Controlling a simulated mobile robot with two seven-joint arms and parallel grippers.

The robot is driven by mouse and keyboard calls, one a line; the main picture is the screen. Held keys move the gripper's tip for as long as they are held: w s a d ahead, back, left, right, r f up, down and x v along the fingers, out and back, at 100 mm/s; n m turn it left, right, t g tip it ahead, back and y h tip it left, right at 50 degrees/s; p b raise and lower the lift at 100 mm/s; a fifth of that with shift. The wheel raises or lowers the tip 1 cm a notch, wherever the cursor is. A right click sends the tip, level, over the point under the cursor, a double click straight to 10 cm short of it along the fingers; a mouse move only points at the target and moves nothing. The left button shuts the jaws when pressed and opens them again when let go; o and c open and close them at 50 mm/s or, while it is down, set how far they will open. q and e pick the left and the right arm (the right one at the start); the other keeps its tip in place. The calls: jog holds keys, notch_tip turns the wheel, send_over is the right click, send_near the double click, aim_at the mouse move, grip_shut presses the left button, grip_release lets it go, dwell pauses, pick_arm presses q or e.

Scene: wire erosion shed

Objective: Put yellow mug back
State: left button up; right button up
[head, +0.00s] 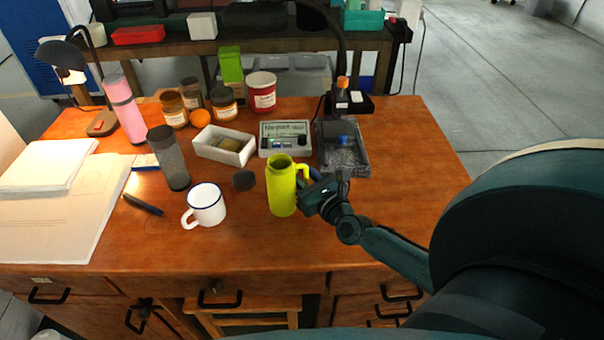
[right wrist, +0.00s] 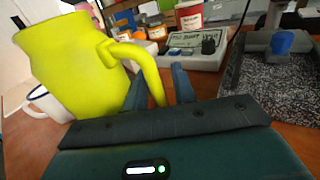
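The yellow mug (head: 282,187) is tall and stands at the front middle of the wooden desk, its handle facing right. My right gripper (head: 314,190) is at the handle side of the mug. In the right wrist view the yellow mug (right wrist: 75,65) fills the left side. The fingers of my right gripper (right wrist: 160,85) are apart, with the handle between them. A gap shows between the handle and the right finger, so the grip looks open. My left gripper is not in view.
A white enamel mug (head: 208,205) stands left of the yellow mug, and a dark round piece (head: 244,180) lies between them. Behind are a grey cylinder (head: 169,160), a white box (head: 224,146), an instrument (head: 286,139) and a grey tray (head: 343,160). The desk's right side is clear.

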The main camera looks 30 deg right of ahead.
jog(key=shift+o, duration=0.3)
jog(key=shift+r, duration=0.1)
jog(key=shift+s+r+p, duration=0.1)
jog(key=shift+p, duration=0.2)
jog(key=s+b, duration=0.1)
jog(key=s, duration=0.9)
jog(key=shift+s, duration=0.9)
